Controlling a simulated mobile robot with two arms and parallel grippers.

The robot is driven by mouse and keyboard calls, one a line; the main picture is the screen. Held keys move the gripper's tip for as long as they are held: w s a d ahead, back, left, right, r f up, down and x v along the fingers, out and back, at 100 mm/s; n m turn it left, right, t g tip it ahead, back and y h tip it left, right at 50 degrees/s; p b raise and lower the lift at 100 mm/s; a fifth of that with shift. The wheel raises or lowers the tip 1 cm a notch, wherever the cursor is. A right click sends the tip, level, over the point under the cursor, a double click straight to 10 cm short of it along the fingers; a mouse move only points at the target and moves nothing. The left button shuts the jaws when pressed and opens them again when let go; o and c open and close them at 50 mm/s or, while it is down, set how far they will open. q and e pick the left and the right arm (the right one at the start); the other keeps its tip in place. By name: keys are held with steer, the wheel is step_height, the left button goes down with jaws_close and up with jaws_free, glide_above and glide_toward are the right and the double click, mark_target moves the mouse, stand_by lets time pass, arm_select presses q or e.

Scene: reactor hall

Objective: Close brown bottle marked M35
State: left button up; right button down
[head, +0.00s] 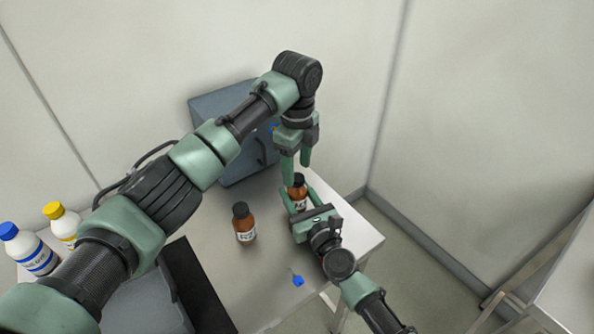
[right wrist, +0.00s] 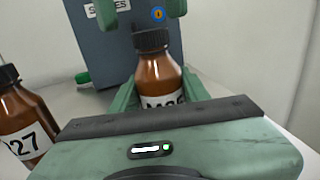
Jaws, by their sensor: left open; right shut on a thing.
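A brown bottle (head: 299,193) with a white label stands near the table's right edge. Its label is partly covered in the right wrist view (right wrist: 160,78), so the mark cannot be read in full. A black cap (right wrist: 151,40) sits on its neck; whether it is tight I cannot tell. My right gripper (head: 300,199) is shut on the bottle's body, its fingers on either side. My left gripper (head: 296,173) points down, open, just above the cap; its fingertips also show in the right wrist view (right wrist: 142,17).
A second brown bottle (head: 244,224), black-capped and marked with 27, stands to the left. A blue-grey cabinet (head: 221,105) stands behind. A small blue item (head: 298,281) lies at the front. White bottles with blue (head: 30,252) and yellow (head: 62,222) caps stand far left.

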mark_target(302, 201)
arm_select(q)
step_height(302, 201, up, 10)
stand_by(0.3)
arm_select(e)
steer(key=c, duration=0.6)
jaws_free()
steer(key=shift+c, duration=0.2)
steer(key=shift+s, duration=0.1)
arm_select(q)
steer(key=shift+r, duration=0.1)
arm_select(e)
steer(key=v, duration=0.7)
steer(key=shift+s+d, duration=0.2)
steer(key=shift+s, duration=0.05)
